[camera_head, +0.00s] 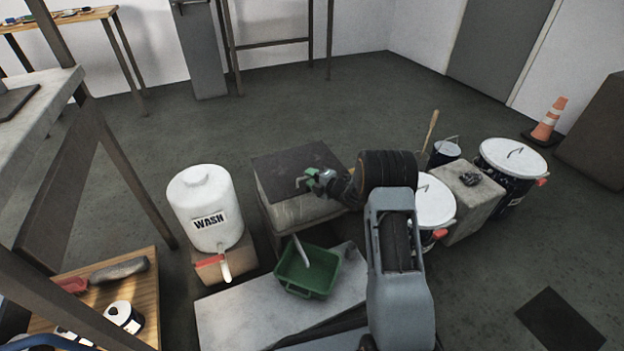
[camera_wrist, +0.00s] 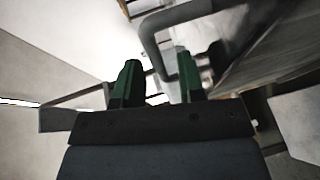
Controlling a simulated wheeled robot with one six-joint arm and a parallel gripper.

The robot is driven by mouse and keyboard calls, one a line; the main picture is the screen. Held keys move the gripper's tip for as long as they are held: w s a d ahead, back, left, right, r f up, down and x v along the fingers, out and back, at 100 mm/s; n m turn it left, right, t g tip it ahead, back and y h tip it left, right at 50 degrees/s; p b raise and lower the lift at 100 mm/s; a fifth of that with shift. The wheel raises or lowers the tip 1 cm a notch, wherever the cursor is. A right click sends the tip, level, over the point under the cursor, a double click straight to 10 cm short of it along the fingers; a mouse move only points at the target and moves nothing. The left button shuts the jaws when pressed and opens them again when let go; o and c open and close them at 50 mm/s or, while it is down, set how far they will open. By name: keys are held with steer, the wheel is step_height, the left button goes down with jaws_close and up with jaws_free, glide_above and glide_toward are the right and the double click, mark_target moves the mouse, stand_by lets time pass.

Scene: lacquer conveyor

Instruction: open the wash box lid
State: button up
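A grey box with a dark flat lid (camera_head: 285,168), which I take as the wash box, stands in the middle of the head view. Its lid looks closed. My gripper (camera_head: 308,182) is at the lid's right part, low over it. In the wrist view my gripper (camera_wrist: 160,88) has its two green fingers apart. A grey bent bar handle (camera_wrist: 154,48) reaches down between them, nearer the right finger. I cannot tell whether it touches. My wrist hides part of the box's right side.
A white jug marked WASH (camera_head: 205,190) stands left of the box. A green tub (camera_head: 307,285) sits in front of it. White-lidded drums (camera_head: 434,205) and a stone block (camera_head: 470,185) stand to the right. The floor behind is clear.

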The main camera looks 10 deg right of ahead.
steer(key=shift+c, duration=0.2)
jaws_close()
steer(key=shift+r, duration=0.15)
